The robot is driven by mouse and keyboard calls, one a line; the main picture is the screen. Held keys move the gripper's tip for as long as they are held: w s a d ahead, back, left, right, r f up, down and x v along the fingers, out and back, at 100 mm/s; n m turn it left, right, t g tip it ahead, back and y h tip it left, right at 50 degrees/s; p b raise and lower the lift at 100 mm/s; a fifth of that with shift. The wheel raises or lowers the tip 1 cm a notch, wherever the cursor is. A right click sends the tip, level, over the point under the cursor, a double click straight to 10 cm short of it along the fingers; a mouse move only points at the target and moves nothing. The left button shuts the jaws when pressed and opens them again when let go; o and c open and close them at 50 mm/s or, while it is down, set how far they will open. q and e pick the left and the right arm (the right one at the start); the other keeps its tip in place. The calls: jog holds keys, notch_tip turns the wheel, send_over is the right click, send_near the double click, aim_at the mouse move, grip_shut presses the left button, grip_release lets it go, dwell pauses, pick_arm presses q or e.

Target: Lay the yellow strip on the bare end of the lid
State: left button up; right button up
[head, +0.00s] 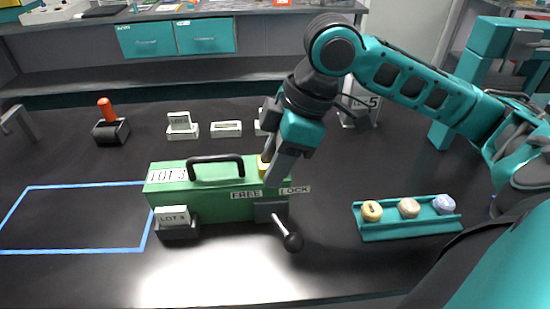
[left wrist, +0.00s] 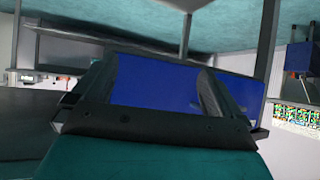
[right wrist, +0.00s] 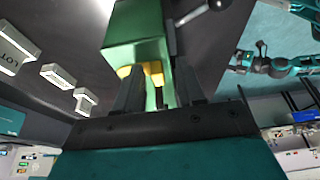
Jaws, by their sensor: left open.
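The green box (head: 221,202) stands mid-table, its lid carrying a black handle (head: 215,158) and a LOT 3 label (head: 167,175) on its left end. A small yellow piece (head: 263,166), which looks like the yellow strip, is at the lid's right end. My right gripper (head: 273,180) is there too and hides part of it. In the right wrist view the yellow strip (right wrist: 154,70) is at the fingertips, partly behind the left finger. Those fingers stand some way apart; I cannot tell if they grip it. My left gripper (left wrist: 158,85) is open and empty, away from the box.
A lever with a black knob (head: 292,242) sticks out at the box's front right. A black holder with a LOT 9 card (head: 173,216) stands at its front left. A teal tray (head: 410,230) with round pieces lies right. The blue outlined area (head: 70,251) is empty.

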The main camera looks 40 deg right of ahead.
jog(key=p+v, duration=0.3)
jog(key=v, duration=0.9)
jog(key=shift+r, duration=0.15)
dwell(0.3)
